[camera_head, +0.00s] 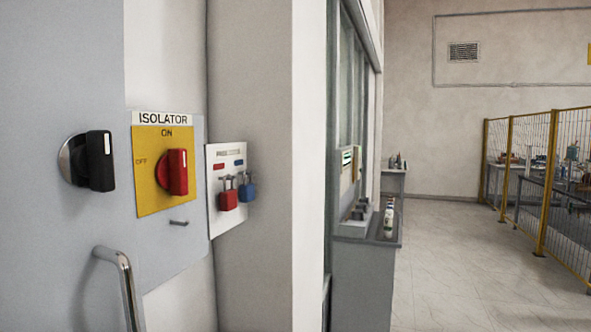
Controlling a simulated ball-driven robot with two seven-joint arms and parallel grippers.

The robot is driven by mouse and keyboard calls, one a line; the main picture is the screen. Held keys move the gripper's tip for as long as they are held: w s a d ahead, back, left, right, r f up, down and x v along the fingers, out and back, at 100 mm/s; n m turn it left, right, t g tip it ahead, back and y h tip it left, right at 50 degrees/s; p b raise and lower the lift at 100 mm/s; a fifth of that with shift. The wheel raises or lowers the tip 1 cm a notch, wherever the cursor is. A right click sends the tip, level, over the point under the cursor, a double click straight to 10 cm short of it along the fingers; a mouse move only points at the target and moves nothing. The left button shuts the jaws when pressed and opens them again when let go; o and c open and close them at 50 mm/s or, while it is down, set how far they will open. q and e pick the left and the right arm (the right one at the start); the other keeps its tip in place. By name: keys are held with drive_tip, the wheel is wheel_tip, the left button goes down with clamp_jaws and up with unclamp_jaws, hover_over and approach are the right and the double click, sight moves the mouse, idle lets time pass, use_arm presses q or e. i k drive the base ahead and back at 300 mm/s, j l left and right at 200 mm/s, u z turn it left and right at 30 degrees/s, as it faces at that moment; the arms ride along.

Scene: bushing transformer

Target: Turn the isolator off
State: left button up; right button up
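The isolator switch (174,172) is a red rotary knob on a yellow plate (149,198) fixed to a grey cabinet at the left. Its grip stands upright, with a pale mark near the top, towards the word ON. The word OFF is printed on the plate to the left of the knob. A white label (163,119) above reads ISOLATOR. Neither of my grippers shows in the head view, and nothing touches the knob.
A black rotary handle (98,161) is left of the plate, and a metal bar handle (125,285) sticks out below. A white board (213,205) right of the plate holds red (228,200) and blue (247,192) padlocks.

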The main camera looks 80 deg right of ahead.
sight(171, 171)
drive_tip(key=k+z, duration=0.1)
drive_tip(key=z, duration=1.7)
drive_tip(key=l+z, duration=0.1)
drive_tip(key=l, duration=0.55)
